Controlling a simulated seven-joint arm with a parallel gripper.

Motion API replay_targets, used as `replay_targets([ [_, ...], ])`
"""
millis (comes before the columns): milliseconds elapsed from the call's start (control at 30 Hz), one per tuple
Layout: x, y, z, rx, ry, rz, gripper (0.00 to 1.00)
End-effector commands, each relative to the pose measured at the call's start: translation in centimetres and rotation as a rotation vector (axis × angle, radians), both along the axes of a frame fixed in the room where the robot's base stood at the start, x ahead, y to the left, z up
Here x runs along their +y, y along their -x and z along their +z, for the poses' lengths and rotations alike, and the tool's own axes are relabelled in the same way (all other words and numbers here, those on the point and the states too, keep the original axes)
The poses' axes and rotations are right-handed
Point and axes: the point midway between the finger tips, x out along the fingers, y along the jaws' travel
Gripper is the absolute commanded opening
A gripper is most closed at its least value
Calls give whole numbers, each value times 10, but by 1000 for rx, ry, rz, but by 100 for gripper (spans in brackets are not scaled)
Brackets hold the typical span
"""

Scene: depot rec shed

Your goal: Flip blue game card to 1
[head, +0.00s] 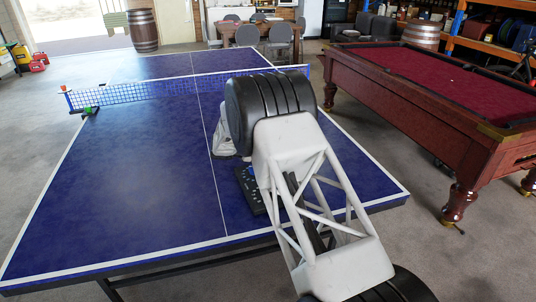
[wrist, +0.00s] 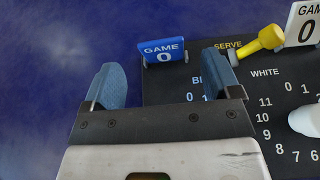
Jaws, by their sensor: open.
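The blue game card (wrist: 163,51) reads "GAME 0" and stands at the far edge of the black scoreboard (wrist: 175,88) in the wrist view. My gripper (wrist: 163,76) is open. The card shows between its two blue-grey fingertips but beyond them, and neither finger appears to touch it. In the head view the scoreboard (head: 246,192) lies on the table, partly hidden behind my arm.
A white game card (wrist: 305,22) reading 0 stands at the right. A yellow peg (wrist: 262,40) lies by "SERVE", and a white piece (wrist: 305,118) is on the board's right. The blue tennis table (head: 140,160) is clear to the left; its net (head: 130,92) crosses behind.

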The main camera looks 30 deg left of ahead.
Motion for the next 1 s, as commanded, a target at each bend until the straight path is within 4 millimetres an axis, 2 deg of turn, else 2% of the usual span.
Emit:
replay_targets([
  [433, 4, 6, 3, 0, 0, -1, 81],
  [733, -3, 3, 3, 21, -91, -37, 36],
  [1000, -22, -1, 0, 80, -424, -186, 34],
])
